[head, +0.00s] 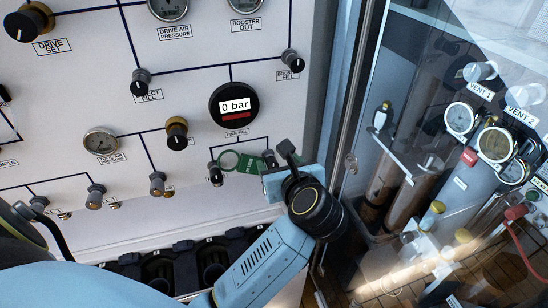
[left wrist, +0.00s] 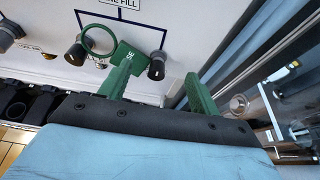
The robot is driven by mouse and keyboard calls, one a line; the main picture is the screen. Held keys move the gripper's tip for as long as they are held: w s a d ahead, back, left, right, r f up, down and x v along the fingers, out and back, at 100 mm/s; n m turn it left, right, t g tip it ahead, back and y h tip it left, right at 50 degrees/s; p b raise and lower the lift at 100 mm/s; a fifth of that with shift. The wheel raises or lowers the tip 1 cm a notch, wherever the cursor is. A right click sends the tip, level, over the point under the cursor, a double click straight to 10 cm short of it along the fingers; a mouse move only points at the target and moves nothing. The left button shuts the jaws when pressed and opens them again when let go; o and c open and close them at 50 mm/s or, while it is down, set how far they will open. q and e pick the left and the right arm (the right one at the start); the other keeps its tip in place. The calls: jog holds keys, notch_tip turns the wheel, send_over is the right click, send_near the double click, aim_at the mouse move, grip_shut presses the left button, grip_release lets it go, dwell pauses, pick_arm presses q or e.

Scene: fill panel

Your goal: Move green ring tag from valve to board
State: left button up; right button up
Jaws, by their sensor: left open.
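The green ring tag (head: 229,160) is at the lower part of the white panel, beside a small black valve knob (head: 215,175). It also shows in the left wrist view (left wrist: 98,38) as a thin ring with a flat lettered plate. Whether the ring encircles the knob's stem, I cannot tell. My left gripper (head: 272,160) is just right of the tag. In the left wrist view its two green fingers (left wrist: 160,75) stand apart, with the left finger overlapping the tag's plate and a second black knob (left wrist: 157,65) between them. I cannot make out a separate board. My right gripper is not in view.
The panel carries a 0 bar gauge (head: 234,105), other gauges and several knobs. Black holders (head: 170,265) line its base. A metal frame post (head: 345,90) and a glass pane stand on the right, with cylinders and vent gauges (head: 495,145) beyond.

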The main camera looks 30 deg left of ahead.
pick_arm(q)
jog(key=v, duration=0.5)
jog(key=shift+s+d, duration=0.1)
jog(key=shift+s, duration=0.05)
